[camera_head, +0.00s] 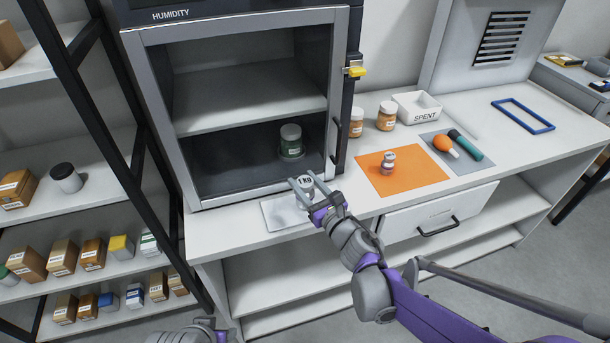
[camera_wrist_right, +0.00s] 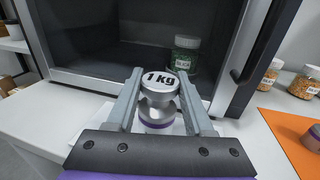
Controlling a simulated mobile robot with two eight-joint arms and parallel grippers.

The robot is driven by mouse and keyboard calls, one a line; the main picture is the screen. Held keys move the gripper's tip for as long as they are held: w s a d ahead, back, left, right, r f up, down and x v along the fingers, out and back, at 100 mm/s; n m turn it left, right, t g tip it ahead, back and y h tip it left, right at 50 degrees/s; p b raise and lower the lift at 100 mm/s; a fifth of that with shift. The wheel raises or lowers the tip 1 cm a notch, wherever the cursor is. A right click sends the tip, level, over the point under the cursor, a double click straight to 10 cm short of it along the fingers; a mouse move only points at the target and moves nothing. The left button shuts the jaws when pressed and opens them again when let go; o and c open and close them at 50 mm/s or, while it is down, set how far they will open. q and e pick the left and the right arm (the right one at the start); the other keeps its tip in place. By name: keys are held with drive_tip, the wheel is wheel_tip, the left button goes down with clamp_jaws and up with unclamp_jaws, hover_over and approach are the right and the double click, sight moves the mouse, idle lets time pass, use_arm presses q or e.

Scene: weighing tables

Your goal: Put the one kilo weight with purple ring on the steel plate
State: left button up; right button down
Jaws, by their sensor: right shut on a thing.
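The one kilo weight (camera_head: 305,182) is a silver, waisted weight with "1 kg" on its top. In the right wrist view the weight (camera_wrist_right: 160,88) shows a purple ring near its base and stands upright between the fingers. My right gripper (camera_head: 314,189) is shut on it. The steel plate (camera_head: 283,213) is a pale, flat plate on the white counter in front of the cabinet. The weight is over or close to the plate's back right part; I cannot tell whether it touches.
A cabinet (camera_head: 135,75) with a green-filled jar (camera_head: 291,142) inside stands right behind the plate. An orange mat (camera_head: 420,180) with a small weight-like object (camera_head: 388,162) lies to the right. Beyond are jars, a "SPENT" tray (camera_head: 417,107) and a grey mat with tools.

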drive_tip(key=shift+f, duration=0.45)
drive_tip(key=shift+f, duration=0.1)
drive_tip(key=shift+c, duration=1.4)
unclamp_jaws()
